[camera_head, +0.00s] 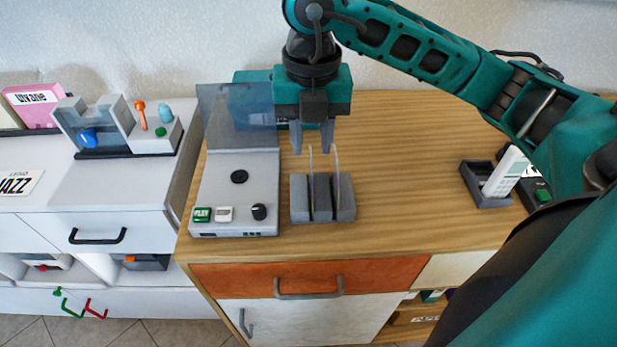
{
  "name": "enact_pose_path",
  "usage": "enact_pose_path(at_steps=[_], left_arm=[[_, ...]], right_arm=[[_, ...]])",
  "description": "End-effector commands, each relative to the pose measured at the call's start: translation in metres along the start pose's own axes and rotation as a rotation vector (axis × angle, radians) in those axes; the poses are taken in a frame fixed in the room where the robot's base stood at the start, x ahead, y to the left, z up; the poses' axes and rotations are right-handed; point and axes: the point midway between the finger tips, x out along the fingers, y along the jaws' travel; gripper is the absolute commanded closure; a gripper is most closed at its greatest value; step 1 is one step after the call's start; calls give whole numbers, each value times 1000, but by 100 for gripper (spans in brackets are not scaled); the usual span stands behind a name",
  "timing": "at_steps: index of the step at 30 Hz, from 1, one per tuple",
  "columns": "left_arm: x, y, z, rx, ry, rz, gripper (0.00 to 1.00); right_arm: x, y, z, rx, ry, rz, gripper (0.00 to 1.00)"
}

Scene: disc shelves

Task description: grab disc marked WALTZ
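Two thin discs stand upright, seen almost edge-on, in the slots of a grey rack (346,211) on the wooden cabinet top. The left disc (311,165) and the right disc (337,165) show no readable marking, so I cannot tell which is WALTZ. My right gripper (313,149) points down just above and behind the rack. Its two fingers are apart with a gap between them, and I see nothing held. Its fingertips are close to the disc tops; whether they touch is unclear. My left gripper is not in view.
A grey disc player (238,205) with a raised clear lid (232,115) stands left of the rack. A white phone (506,172) in a dark cradle (487,200) is at right. The wood top (410,165) between rack and phone is clear. An orange drawer (310,277) is below.

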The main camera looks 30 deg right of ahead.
Motion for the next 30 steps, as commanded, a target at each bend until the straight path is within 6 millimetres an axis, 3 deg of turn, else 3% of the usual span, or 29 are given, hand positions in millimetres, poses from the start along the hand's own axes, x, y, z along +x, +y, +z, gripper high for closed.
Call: enact_pose_path(at_steps=[3,11,18,28,30], left_arm=[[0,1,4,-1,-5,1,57],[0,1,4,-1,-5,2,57],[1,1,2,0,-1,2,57],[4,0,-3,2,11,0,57],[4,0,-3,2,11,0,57]], right_arm=[[20,0,0,0,3,0,67],[40,0,1,0,2,-1,67],[75,-1,2,0,3,0,67],[84,0,3,-1,0,3,67],[84,0,3,-1,0,3,73]])
